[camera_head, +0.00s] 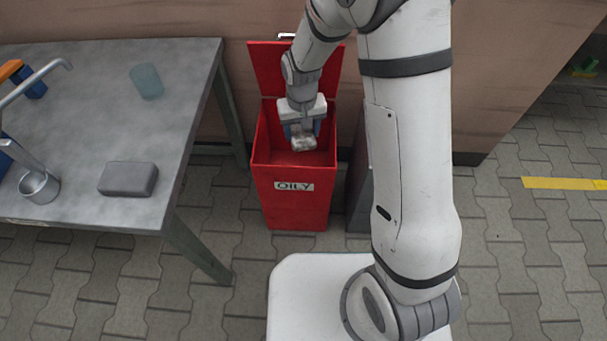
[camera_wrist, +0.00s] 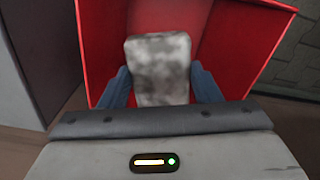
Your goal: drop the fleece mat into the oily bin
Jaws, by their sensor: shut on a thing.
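The fleece mat (camera_head: 304,143) is a small mottled grey-white pad. My gripper (camera_head: 302,130) is shut on it and holds it at the open mouth of the red oily bin (camera_head: 292,205), which has the label "OILY" on its front. The bin's lid stands open at the back. In the wrist view the mat (camera_wrist: 158,70) sits between the two blue fingers of my gripper (camera_wrist: 160,88), with the red bin walls (camera_wrist: 235,45) around and beyond it. How deep the mat is inside the bin I cannot tell.
A dark grey box (camera_head: 359,190) stands right beside the bin, partly behind my arm. Paved floor is clear at the right.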

